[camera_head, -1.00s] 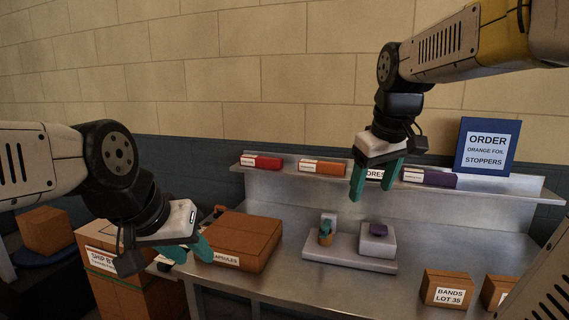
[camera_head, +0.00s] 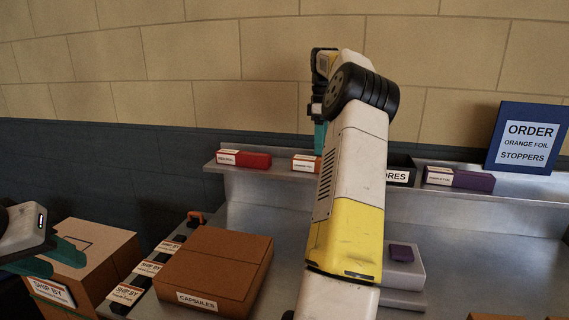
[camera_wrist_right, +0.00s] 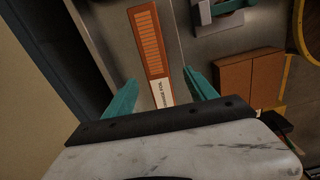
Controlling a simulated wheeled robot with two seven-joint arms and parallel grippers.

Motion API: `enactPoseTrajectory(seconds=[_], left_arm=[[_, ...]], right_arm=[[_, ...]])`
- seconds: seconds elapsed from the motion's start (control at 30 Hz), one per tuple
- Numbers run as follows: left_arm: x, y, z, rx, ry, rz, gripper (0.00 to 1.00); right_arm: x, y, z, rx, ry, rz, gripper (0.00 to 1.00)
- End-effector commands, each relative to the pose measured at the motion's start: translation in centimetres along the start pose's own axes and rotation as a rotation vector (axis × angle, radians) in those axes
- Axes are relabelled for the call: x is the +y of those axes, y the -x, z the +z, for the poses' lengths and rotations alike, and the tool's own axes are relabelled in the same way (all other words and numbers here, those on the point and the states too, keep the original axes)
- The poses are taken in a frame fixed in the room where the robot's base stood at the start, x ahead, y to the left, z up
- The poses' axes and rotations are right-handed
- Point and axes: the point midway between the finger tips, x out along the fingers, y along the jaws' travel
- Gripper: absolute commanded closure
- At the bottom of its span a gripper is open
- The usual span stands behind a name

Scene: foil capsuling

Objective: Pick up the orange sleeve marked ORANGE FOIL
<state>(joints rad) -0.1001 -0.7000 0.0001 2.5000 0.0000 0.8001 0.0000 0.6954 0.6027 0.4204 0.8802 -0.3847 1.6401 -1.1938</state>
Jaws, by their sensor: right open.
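The orange sleeve (camera_head: 303,163) lies on the raised shelf, its right part hidden behind my right arm in the head view. In the right wrist view the sleeve (camera_wrist_right: 150,45) runs lengthwise, with its white label end (camera_wrist_right: 162,92) between the fingers. My right gripper (camera_wrist_right: 160,77) is open and above the sleeve, one finger on each side of it with gaps. In the head view only part of this gripper (camera_head: 319,138) shows. My left gripper (camera_head: 58,260) is at the left edge, its fingers apart and empty.
On the shelf (camera_head: 480,195), a red sleeve (camera_head: 245,159) lies left of the orange one, and a dark box (camera_head: 400,170) and purple sleeve (camera_head: 460,179) lie right. An order sign (camera_head: 527,138) stands at far right. The CAPSULES box (camera_head: 215,265) sits on the bench below.

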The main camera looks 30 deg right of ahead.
Motion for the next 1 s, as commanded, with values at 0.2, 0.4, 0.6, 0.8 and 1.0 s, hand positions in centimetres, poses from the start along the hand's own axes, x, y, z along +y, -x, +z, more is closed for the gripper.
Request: enactPoseTrajectory(seconds=[0.2,0.4,0.6,0.8,1.0], left_arm=[[0.0,0.0,0.0,0.000,0.000,0.000,0.64],[0.0,0.0,0.0,0.000,0.000,0.000,0.64],[0.0,0.0,0.0,0.000,0.000,0.000,0.64],[0.0,0.0,0.0,0.000,0.000,0.000,0.64],[0.0,0.0,0.0,0.000,0.000,0.000,0.64]], right_arm=[[0.1,-2.5,0.1,0.000,0.000,-0.001,0.35],[0.7,-5.5,0.5,0.000,0.000,0.000,0.35],[0.7,-6.8,0.4,0.001,-0.001,0.002,0.35],[0.7,-6.8,0.4,0.001,-0.001,0.003,0.38],[0.7,-6.8,0.4,0.001,-0.001,0.003,0.78]])
